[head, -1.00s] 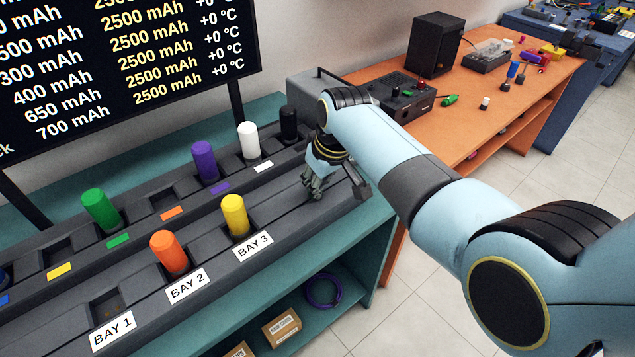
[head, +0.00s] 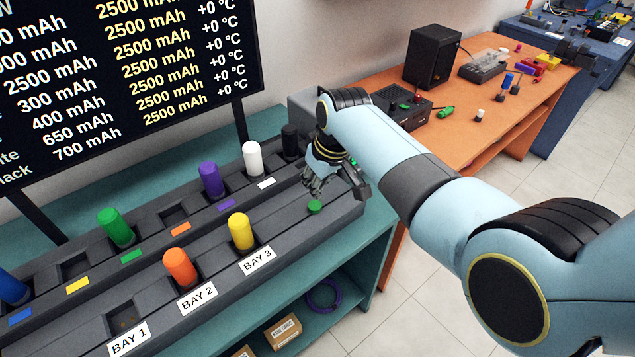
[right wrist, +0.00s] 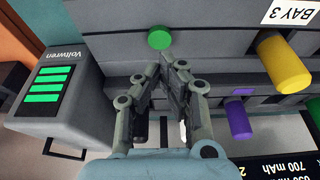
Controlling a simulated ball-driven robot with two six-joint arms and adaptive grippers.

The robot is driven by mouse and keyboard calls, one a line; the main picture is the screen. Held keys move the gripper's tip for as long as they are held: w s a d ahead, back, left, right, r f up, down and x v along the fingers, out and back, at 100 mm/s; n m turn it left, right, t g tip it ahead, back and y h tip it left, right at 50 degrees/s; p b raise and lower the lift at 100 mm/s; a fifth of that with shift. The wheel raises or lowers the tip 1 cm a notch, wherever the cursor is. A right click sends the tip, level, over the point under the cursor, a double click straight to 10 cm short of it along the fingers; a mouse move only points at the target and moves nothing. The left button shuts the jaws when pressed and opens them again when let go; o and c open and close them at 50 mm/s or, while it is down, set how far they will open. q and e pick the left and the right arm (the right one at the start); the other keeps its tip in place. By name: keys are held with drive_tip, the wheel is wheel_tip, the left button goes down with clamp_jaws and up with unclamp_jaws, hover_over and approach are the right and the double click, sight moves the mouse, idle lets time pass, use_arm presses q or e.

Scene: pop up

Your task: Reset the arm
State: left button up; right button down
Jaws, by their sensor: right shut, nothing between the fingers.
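My right gripper (head: 313,190) is at the right end of the dark battery rack (head: 340,212), behind a round green button (head: 315,207) and apart from it. In the right wrist view its fingers (right wrist: 168,66) are together and empty, with the green button (right wrist: 160,38) just beyond the tips. My right arm reaches in from the right of the head view. My left gripper is not in view.
Orange (head: 180,267) and yellow (head: 241,232) cylinders stand in the front row. Green (head: 116,228), purple (head: 211,181), white (head: 252,160) and black (head: 291,142) ones stand behind. A screen (head: 130,75) is at the back left. An orange bench (head: 485,125) is at the right.

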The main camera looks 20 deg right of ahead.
idle(0.3)
drive_tip(key=s+d+r+m+h, duration=0.1)
drive_tip(key=s+d, duration=0.3)
drive_tip(key=s, duration=0.4)
drive_tip(key=s+d+r+m, duration=0.1)
drive_tip(key=s+d+r, duration=0.1)
drive_tip(key=s+d, duration=0.45)
drive_tip(key=s+r+m+h, duration=0.1)
drive_tip(key=s+r, duration=0.4)
drive_tip(key=s, duration=0.3)
drive_tip(key=s+r, duration=0.5)
drive_tip(key=s, duration=0.4)
wheel_tip(320, 180, down, 37)
drive_tip(key=s+d+g+b, duration=0.1)
drive_tip(key=s+d+b, duration=0.15)
drive_tip(key=b, duration=0.75)
drive_tip(key=s+f+b, duration=0.4)
drive_tip(key=s+f, duration=0.5)
drive_tip(key=f, duration=0.2)
drive_tip(key=s+d+f+g+b, duration=0.1)
drive_tip(key=s+f+b, duration=0.3)
drive_tip(key=s+f, duration=0.5)
wheel_tip(320, 180, down, 3)
drive_tip(key=shift+f+m, duration=0.2)
drive_tip(key=shift+m, duration=0.1)
